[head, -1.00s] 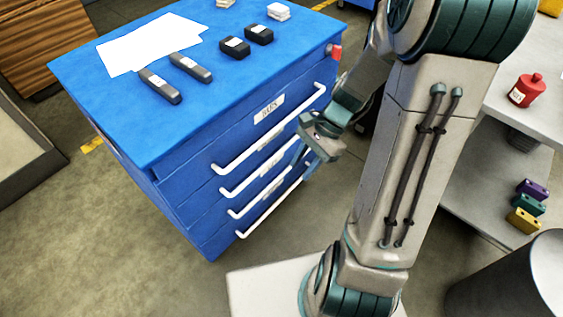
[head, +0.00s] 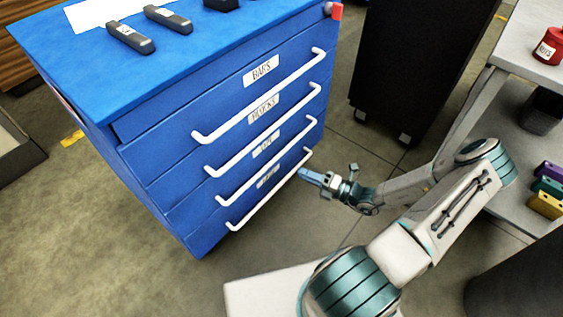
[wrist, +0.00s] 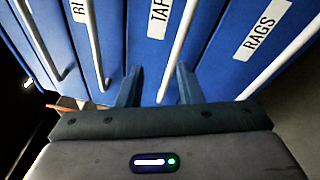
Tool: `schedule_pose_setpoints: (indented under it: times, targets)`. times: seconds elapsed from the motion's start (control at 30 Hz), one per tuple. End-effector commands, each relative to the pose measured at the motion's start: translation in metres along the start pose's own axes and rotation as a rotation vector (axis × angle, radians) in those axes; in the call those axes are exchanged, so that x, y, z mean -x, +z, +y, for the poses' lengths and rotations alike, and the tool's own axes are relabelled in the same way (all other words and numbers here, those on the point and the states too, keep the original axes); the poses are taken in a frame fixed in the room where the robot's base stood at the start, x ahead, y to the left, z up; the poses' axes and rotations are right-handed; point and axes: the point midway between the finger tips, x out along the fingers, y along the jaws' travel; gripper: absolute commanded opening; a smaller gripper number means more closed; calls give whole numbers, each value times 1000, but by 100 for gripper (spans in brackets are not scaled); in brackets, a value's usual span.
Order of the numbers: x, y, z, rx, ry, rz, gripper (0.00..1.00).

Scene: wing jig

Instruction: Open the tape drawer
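The blue cabinet has several shut drawers with white bar handles. The tape drawer (head: 259,157) is third from the top, and its label (wrist: 158,18) is partly readable in the wrist view. Its handle (head: 262,162) also shows in the wrist view (wrist: 179,45), where it runs down between my two fingers. My gripper (head: 304,173) is low, near the right ends of the lower handles. In the wrist view my gripper (wrist: 158,85) is open, one finger on each side of the handle's line. I cannot tell how deep the handle lies between the fingers.
The bars drawer (head: 225,100) and blocks drawer (head: 230,130) are above, the rags drawer (head: 262,190) below. Dark bars (head: 131,37) lie on the cabinet top. A black cabinet (head: 415,65) and a grey shelf table (head: 490,100) stand to the right. Floor in front is clear.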

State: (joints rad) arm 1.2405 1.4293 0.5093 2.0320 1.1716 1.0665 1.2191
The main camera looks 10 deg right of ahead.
Motion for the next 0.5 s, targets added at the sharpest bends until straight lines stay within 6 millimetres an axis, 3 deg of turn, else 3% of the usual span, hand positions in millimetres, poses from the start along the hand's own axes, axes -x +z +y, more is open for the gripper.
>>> schedule_pose_setpoints:
  times: [0.03, 0.2, 0.37, 0.5]
  targets:
    - [4, 0, -21, -64, 18, -72, 33]
    - [12, 8, -48, -210, 64, -227, 33]
    - [13, 12, -57, -260, 82, -282, 33]
    - [0, 16, -57, -266, 85, -285, 33]
